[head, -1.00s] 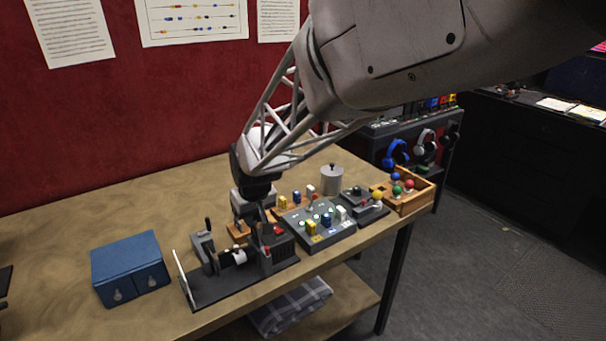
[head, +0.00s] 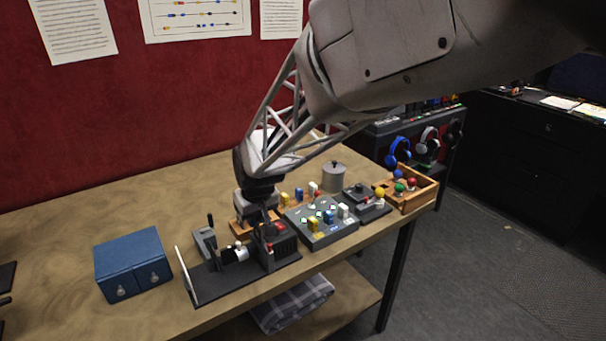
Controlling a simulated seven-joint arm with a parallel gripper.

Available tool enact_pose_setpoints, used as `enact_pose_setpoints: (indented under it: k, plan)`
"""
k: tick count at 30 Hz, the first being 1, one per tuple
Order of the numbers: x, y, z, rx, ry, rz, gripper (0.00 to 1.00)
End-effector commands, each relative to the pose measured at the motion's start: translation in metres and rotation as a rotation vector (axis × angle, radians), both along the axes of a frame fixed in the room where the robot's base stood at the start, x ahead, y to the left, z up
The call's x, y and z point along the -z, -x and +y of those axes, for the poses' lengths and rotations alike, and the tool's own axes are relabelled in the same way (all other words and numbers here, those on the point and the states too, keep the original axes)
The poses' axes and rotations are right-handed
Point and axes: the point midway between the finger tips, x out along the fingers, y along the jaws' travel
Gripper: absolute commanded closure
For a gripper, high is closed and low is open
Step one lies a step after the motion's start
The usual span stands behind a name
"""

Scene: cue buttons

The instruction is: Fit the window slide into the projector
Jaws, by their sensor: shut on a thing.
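The projector (head: 225,285) stands near the table's front edge, with a dark base, a white upright screen at its left end, a white lens (head: 241,254) in the middle and a dark ribbed housing (head: 286,249) at the right. My gripper (head: 262,222) points down just behind and above the projector, close to the housing's left side. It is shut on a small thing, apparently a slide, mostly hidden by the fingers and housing. I cannot make out its picture or whether it touches the projector. A wooden rack (head: 238,229) shows partly behind my gripper.
A blue drawer box (head: 133,264) stands left of the projector. A grey button panel (head: 322,232) with coloured blocks, a joystick box (head: 366,208) and a wooden tray (head: 418,200) of coloured balls stand to the right. A grey lidded pot (head: 334,178) is behind. The table's back left is clear.

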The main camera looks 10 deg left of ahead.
Motion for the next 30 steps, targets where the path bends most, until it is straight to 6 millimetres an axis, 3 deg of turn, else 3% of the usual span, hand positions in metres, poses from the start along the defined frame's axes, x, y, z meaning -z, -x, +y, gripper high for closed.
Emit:
enact_pose_setpoints:
  k: [30]
  plan:
    - [0.013,0.000,0.000,0.000,-0.001,-0.001,1.00]
